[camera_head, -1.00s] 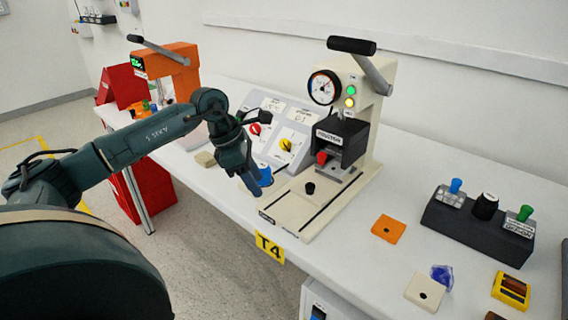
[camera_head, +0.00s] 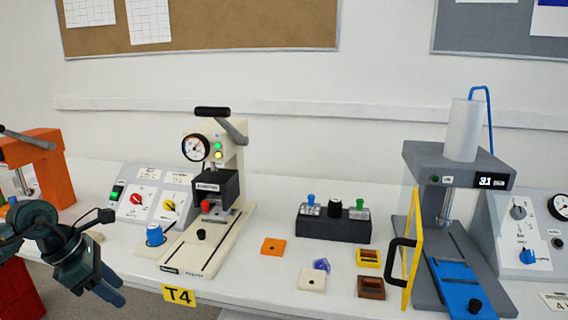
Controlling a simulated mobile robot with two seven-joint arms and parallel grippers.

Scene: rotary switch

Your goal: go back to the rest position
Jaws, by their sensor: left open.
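My left gripper (camera_head: 108,287) is at the lower left of the head view, in front of the table's front edge. It is open, with nothing seen between its fingers. The switch panel (camera_head: 152,196) with a red knob (camera_head: 136,199) and a yellow knob (camera_head: 169,206) stands on the table behind it, apart from the gripper. A blue round knob (camera_head: 154,235) stands to the right of the gripper, not touching it. My right gripper does not show.
A cream press (camera_head: 215,200) with a gauge stands right of the panel. A dark block with buttons (camera_head: 333,226), small square pieces (camera_head: 272,246) and a grey machine with a yellow frame (camera_head: 450,160) are further right. An orange machine (camera_head: 50,160) is at left.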

